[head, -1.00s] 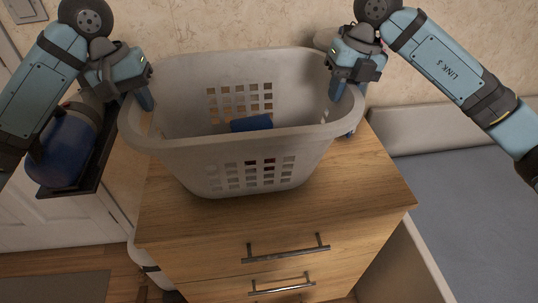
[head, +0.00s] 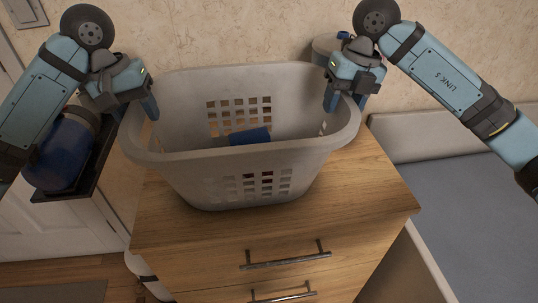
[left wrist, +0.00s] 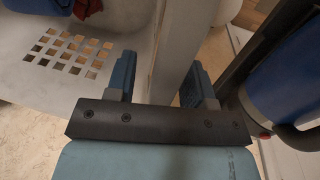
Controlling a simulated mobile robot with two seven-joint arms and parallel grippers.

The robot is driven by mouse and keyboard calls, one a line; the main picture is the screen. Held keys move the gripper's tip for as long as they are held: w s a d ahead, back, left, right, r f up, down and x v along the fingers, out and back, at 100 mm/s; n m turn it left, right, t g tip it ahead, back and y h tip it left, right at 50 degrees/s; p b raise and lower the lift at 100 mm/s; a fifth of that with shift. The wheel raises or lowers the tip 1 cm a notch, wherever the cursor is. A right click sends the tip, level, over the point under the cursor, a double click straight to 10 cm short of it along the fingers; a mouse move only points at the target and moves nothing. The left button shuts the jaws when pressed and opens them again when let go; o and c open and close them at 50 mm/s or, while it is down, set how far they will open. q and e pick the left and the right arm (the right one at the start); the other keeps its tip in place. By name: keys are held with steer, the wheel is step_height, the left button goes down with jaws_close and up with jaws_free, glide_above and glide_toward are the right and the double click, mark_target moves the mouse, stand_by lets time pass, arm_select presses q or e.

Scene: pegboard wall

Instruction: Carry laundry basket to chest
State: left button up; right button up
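The light grey laundry basket (head: 235,160) stands upright on the wooden chest of drawers (head: 365,205), at the back of its top. Blue cloth (head: 250,136) lies inside it; something red also shows inside in the left wrist view (left wrist: 87,8). My left gripper (head: 138,108) is at the basket's left rim. In the left wrist view its fingers (left wrist: 160,85) are spread on either side of the basket wall, with a gap on the inner side. My right gripper (head: 346,101) is at the right rim, its fingers apart, one inside and one outside.
A dark blue rounded object (head: 62,155) sits on a dark shelf at the left. A grey cylindrical object (head: 326,46) is behind the basket near my right gripper. A bed (head: 470,205) is at the right. The chest top's front is clear.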

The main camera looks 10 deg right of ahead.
arm_select(q)
steer(key=shift+d+f, duration=0.1)
steer(key=shift+f, duration=0.2)
arm_select(e)
steer(key=shift+f, duration=0.1)
arm_select(q)
steer(key=shift+r, duration=0.25)
arm_select(e)
steer(key=shift+w, duration=0.1)
arm_select(q)
steer(key=r, duration=0.2)
steer(key=a+r, duration=0.1)
steer(key=r, duration=0.4)
steer(key=shift+a+r, duration=0.3)
steer(key=shift+r, duration=0.05)
arm_select(e)
steer(key=shift+w+a, duration=0.15)
arm_select(q)
steer(key=shift+s+r, duration=0.1)
arm_select(e)
step_height(320, 180, up, 12)
steer(key=d, duration=0.2)
steer(key=shift+f, duration=0.15)
arm_select(q)
steer(key=shift+r, duration=0.15)
arm_select(e)
steer(key=shift+d, duration=0.15)
